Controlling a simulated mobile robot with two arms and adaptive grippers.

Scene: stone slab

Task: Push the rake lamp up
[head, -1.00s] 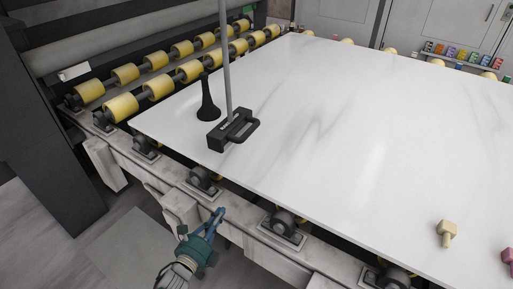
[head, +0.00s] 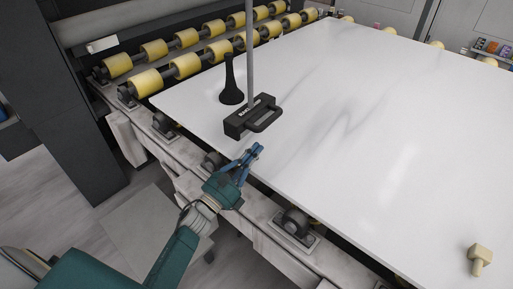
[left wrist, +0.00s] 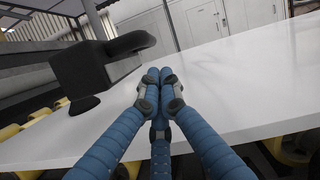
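The rake lamp seems to be the black box with a side handle (head: 252,118) on a thin grey upright pole (head: 249,55), over the near-left edge of the white slab. In the left wrist view the black box (left wrist: 92,72) is large at the upper left, its handle towards the right, and looks raised above the slab. My left gripper (head: 254,150) is just in front of and below the box, apart from it. In the left wrist view its blue fingers (left wrist: 157,78) come together at the tips with nothing between them. My right gripper is out of view.
The white slab (head: 370,130) lies on a roller frame with yellow rollers (head: 186,64) behind. A black flared stand (head: 231,88) is just left of the lamp. A beige knob-like piece (head: 480,258) sits on the slab at lower right. The middle of the slab is clear.

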